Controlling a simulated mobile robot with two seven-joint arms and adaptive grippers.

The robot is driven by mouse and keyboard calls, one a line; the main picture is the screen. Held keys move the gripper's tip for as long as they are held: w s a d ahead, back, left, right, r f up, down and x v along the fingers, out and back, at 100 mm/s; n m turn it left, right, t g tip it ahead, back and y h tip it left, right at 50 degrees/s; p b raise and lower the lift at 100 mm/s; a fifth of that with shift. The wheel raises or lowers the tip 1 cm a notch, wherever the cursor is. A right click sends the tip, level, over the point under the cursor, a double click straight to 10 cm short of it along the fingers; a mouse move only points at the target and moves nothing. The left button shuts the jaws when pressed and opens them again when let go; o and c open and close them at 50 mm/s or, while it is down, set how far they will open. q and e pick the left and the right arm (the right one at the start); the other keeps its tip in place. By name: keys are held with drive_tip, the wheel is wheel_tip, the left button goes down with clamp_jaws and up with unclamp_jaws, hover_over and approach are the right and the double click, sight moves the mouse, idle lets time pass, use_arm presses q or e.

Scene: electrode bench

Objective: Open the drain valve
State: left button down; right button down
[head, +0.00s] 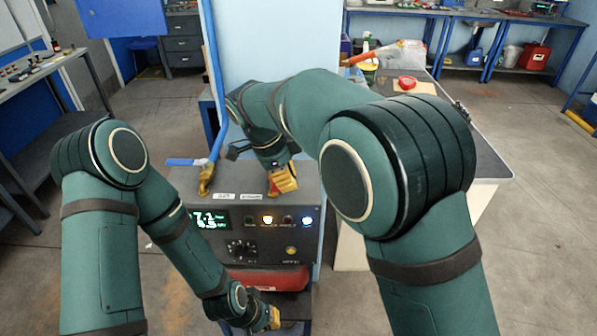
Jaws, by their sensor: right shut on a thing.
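A grey control cabinet (182,190) stands in front of me, with a green-lit display (208,218) on its face. A brass valve (206,182) with a blue lever (186,162) sits at its top left, at the foot of a blue pipe (213,90). The lever points left. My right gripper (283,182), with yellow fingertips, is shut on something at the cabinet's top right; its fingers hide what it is. My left gripper (273,318) is low, below a red tank (270,278). Its jaw opening cannot be made out. I cannot tell which fitting is the drain valve.
Two small labels, left (223,196) and right (252,196), lie along the cabinet's top edge. A table (485,160) behind my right arm carries a red tape roll (407,82) and bottles. A workbench (40,70) is at far left. Floor is clear at right.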

use_arm(q)
drive_tip(key=shift+w+r, duration=0.1)
drive_tip(key=shift+r, duration=0.15)
use_arm(e)
drive_tip(key=shift+s+a, duration=0.2)
drive_tip(key=shift+a, duration=0.3)
